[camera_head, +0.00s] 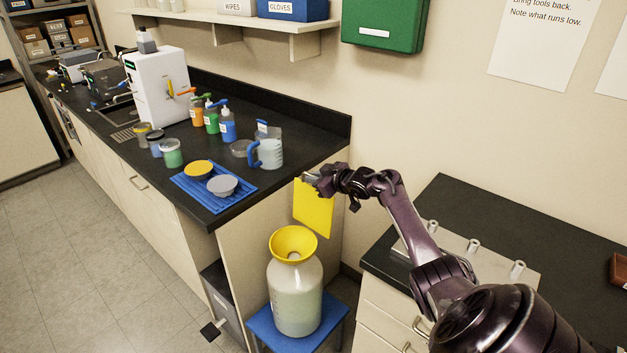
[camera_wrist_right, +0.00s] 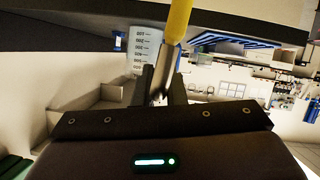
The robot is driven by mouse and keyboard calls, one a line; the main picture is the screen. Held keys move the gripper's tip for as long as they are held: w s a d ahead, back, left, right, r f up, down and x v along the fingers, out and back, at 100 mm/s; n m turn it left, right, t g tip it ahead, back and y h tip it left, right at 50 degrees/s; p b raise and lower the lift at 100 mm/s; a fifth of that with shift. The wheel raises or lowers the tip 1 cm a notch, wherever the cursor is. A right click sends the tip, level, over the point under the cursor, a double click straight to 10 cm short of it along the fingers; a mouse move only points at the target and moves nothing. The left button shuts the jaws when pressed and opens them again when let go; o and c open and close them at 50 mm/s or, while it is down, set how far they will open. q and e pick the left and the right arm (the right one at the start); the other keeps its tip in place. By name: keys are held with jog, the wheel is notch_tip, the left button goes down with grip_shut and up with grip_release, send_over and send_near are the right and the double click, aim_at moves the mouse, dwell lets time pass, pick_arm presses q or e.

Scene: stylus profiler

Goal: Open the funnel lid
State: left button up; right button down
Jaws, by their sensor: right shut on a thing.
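The yellow funnel (camera_head: 292,238) sits in the neck of a large translucent bottle (camera_head: 296,295); its bowl is uncovered and the dark hole shows. The flat yellow lid (camera_head: 314,212) stands nearly upright above the funnel's right back side. I cannot tell whether its lower edge joins the funnel rim. My right gripper (camera_head: 311,179) is at the lid's top edge, shut on it. In the right wrist view, the fingers (camera_wrist_right: 162,85) close on a grey metal piece below the yellow edge of the lid (camera_wrist_right: 179,20). My left gripper is not in view.
The bottle stands on a blue stool (camera_head: 262,325) beside the black counter (camera_head: 300,150). A measuring jug (camera_head: 269,148) and a blue mat (camera_head: 232,201) with two round lids are near the counter's end. A drawer cabinet (camera_head: 372,298) stands to the right.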

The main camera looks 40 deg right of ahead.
jog(key=c, duration=1.5)
grip_release()
jog(key=v, duration=0.6)
jog(key=shift+s+r+b, duration=0.1)
jog(key=shift+s+b, duration=0.25)
jog(key=shift+s, duration=0.05)
jog(key=shift+s+r, duration=0.25)
jog(key=shift+s, duration=0.15)
